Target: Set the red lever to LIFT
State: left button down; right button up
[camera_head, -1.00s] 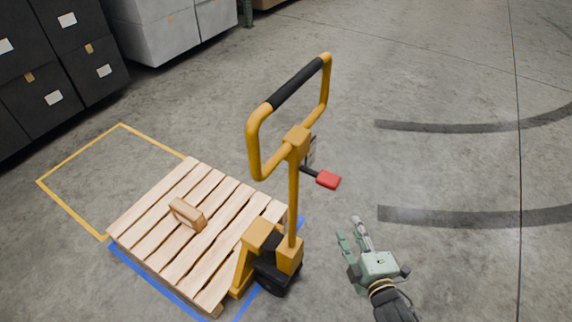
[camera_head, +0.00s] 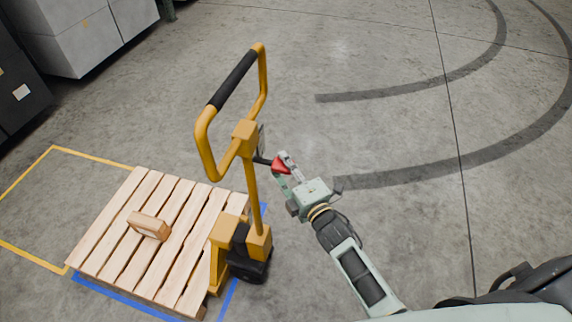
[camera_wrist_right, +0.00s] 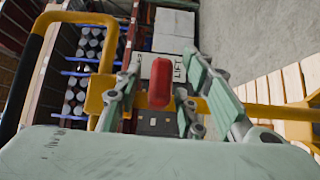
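The red lever (camera_head: 280,167) sticks out to the right from the upper mast of the yellow pallet jack (camera_head: 252,190). My right gripper (camera_head: 285,174) is at the lever's red knob, coming in from the lower right. In the right wrist view the red knob (camera_wrist_right: 160,83) stands between the two spread fingers, with a visible gap on each side. The gripper is open around it and not closed on it. My left gripper is not in view.
A wooden pallet (camera_head: 100,235) with a small brown block (camera_head: 148,226) sits over the jack's forks. The jack's yellow handle loop (camera_head: 203,140) rises left of the lever. Grey totes (camera_head: 75,40) stand at the back left. Floor to the right is clear.

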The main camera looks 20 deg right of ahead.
jog(key=shift+c, duration=0.5)
grip_shut()
